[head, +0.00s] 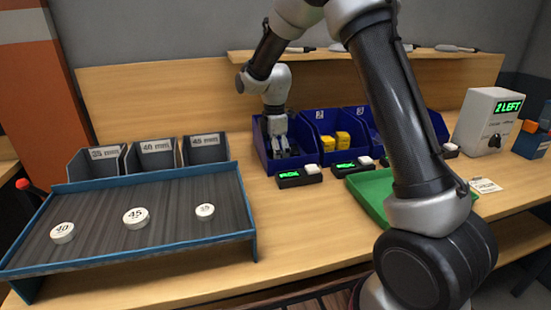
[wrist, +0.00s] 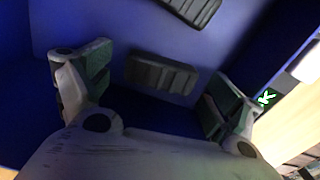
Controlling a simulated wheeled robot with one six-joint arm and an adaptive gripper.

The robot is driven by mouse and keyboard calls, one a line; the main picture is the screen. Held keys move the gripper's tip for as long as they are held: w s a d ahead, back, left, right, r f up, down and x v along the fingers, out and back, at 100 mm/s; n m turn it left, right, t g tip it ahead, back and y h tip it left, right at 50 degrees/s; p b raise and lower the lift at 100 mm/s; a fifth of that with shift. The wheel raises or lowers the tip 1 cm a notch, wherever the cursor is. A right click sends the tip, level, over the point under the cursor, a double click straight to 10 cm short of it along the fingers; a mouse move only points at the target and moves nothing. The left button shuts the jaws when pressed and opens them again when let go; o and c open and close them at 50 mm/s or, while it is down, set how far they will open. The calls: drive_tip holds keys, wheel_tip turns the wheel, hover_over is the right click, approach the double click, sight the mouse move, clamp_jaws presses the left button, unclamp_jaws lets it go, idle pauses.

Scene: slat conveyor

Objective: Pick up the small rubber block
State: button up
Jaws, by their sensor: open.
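My gripper (head: 281,150) reaches down into the left blue bin (head: 262,150) in the head view. In the wrist view, its two fingers (wrist: 160,80) stand wide apart. A dark grey ribbed block (wrist: 160,74), which looks like rubber, lies on the blue bin floor between the fingers, with a gap on both sides. Part of a second dark ribbed block (wrist: 192,9) shows at the top edge of the wrist view. In the head view I cannot make out the blocks in this bin, as the gripper and bin wall hide them.
The middle blue bin (head: 317,123) holds yellow blocks (head: 335,141). Small boxes with green displays (head: 299,177) stand in front of the bins. A green tray (head: 375,190) lies to the right, partly behind my arm. A slat conveyor (head: 150,205) with several white discs is at left.

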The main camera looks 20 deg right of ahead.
drive_tip(key=c, duration=1.1)
drive_tip(key=shift+r, duration=0.2)
